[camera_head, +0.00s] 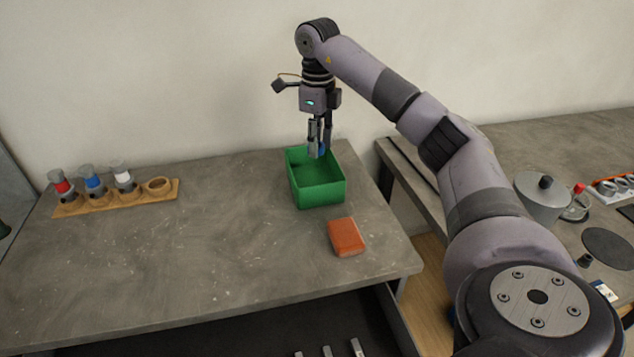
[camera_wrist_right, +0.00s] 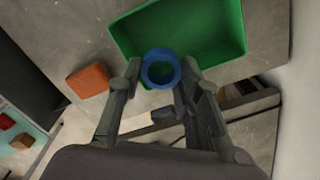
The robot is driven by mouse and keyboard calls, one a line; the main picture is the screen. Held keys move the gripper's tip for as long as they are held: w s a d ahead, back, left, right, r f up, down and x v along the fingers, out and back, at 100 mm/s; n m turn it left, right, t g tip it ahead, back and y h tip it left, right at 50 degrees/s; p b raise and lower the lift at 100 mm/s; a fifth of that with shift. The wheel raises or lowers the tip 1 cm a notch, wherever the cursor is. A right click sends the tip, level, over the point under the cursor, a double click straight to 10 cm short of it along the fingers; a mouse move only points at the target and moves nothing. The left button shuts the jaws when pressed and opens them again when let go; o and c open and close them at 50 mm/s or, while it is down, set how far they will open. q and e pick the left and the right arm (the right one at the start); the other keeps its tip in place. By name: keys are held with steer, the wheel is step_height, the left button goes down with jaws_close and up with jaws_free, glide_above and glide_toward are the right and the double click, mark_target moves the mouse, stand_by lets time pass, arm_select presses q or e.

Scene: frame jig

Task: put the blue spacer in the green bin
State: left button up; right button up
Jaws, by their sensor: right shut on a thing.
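The blue spacer (camera_wrist_right: 146,74) is a ring, held between the fingers of my right gripper (camera_wrist_right: 157,83). In the head view, my right gripper (camera_head: 319,153) points down over the back right part of the green bin (camera_head: 322,195), and a bit of the blue spacer (camera_head: 323,149) shows at its fingertips. The green bin is an open box on the grey table, and it also shows in the right wrist view (camera_wrist_right: 205,30). I cannot tell whether the spacer is above the rim or just below it. My left gripper is not in view.
An orange block (camera_head: 346,237) lies in front of the bin. A wooden rack (camera_head: 130,195) with several capped vials stands at the left. A second table at the right holds a grey pot (camera_head: 541,203) and other items. The middle of the grey table (camera_head: 200,255) is clear.

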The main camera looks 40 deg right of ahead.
step_height(320, 180, down, 12)
steer(key=shift+r, duration=0.1)
stand_by(0.4)
steer(key=o, duration=1)
step_height(320, 180, up, 12)
steer(key=shift+r, duration=0.1)
stand_by(0.6)
